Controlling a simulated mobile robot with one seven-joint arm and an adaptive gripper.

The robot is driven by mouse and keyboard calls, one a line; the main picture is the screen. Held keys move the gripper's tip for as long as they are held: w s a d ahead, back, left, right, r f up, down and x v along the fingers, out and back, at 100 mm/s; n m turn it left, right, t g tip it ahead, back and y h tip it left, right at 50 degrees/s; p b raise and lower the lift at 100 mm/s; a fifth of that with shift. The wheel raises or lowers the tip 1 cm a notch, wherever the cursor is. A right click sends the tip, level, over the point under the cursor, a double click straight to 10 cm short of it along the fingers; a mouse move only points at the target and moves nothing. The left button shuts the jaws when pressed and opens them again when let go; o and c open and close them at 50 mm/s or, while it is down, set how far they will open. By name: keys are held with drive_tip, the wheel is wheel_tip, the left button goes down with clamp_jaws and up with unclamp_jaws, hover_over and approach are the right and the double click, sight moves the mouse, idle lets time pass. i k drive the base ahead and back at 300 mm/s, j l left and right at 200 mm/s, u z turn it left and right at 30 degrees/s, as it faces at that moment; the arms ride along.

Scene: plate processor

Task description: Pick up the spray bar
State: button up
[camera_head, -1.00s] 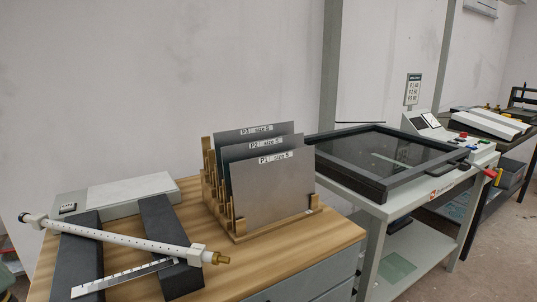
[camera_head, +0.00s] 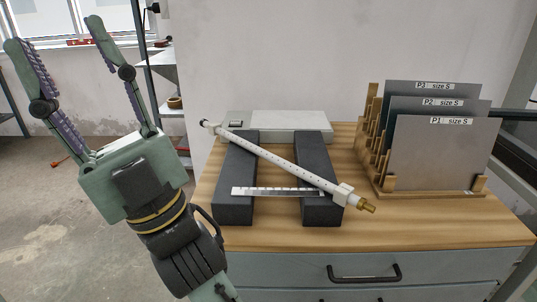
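The spray bar (camera_head: 267,155) is a long white tube with a row of small holes, a dark fitting at its far left end and a white block and brass tip at its near right end. It lies diagonally across two dark support blocks, the left block (camera_head: 237,180) and the right block (camera_head: 317,178), on the wooden worktop (camera_head: 420,228). My gripper (camera_head: 58,30) is raised at the left of the view, left of the worktop and apart from the bar. Its two fingers point up, spread wide, with nothing between them.
A steel ruler (camera_head: 270,191) lies across the blocks under the bar's near end. A light grey flat device (camera_head: 290,121) stands behind. A wooden rack (camera_head: 385,188) with plates P1 (camera_head: 440,155), P2 and P3 stands at right. A drawer handle (camera_head: 363,274) is in front.

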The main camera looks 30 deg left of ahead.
sight(343, 194)
drive_tip(key=z, duration=0.35)
drive_tip(key=j+z, duration=0.25)
drive_tip(key=z, duration=0.2)
drive_tip(key=k+j+z, duration=0.1)
drive_tip(key=z, duration=0.3)
drive_tip(key=k+j, duration=0.1)
drive_tip(key=j, duration=0.2)
drive_tip(key=k+j, duration=0.1)
drive_tip(key=j, duration=0.25)
drive_tip(key=k+j, duration=0.1)
drive_tip(key=j, duration=0.2)
